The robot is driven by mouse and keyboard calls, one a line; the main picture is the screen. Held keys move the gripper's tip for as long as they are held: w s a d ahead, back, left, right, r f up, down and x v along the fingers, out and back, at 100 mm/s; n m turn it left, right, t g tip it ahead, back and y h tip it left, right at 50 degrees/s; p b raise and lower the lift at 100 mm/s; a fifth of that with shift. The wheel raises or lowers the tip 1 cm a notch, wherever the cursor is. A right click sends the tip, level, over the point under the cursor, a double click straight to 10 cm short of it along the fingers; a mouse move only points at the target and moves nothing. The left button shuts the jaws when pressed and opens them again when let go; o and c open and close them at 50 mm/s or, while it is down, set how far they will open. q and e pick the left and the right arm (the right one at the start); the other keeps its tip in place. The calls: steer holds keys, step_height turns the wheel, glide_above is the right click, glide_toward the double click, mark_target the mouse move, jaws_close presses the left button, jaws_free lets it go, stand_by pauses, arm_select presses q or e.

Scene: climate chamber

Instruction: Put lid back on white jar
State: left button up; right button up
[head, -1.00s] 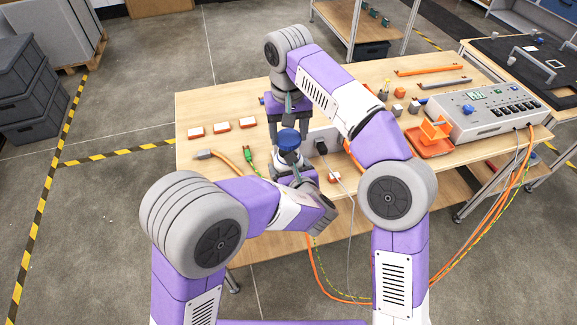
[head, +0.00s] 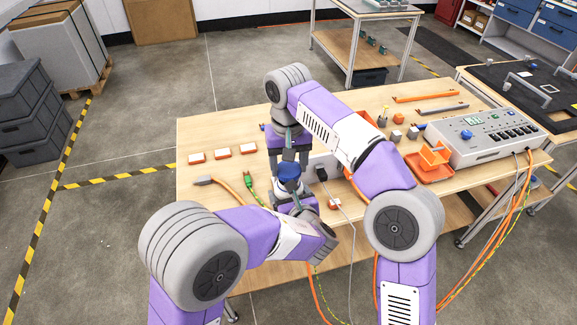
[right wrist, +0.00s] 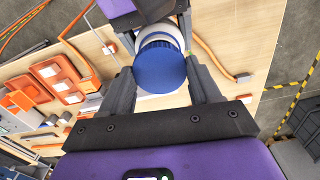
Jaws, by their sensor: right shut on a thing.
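The blue lid (head: 289,170) is between the fingers of my right gripper (head: 289,152), which is shut on it. In the right wrist view the round blue lid (right wrist: 160,68) fills the space between the fingertips. The white jar (right wrist: 158,36) shows as a pale rim behind the lid, mostly hidden by it. In the head view the lid is directly above the jar, and I cannot tell whether they touch. My left gripper (head: 291,197) is at the jar, with fingers on either side of it. Whether they are closed on it is hidden.
The wooden table (head: 225,135) holds small white-and-orange blocks (head: 222,154), an orange cable (head: 228,190), an orange tray (head: 428,168) and a grey instrument box (head: 485,133). A black plug (head: 322,174) with a grey cable lies just right of the jar. The table's left part has free room.

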mark_target(289, 168)
steer(key=shift+f, duration=0.15)
steer(key=shift+f, duration=0.8)
steer(key=shift+f, duration=0.55)
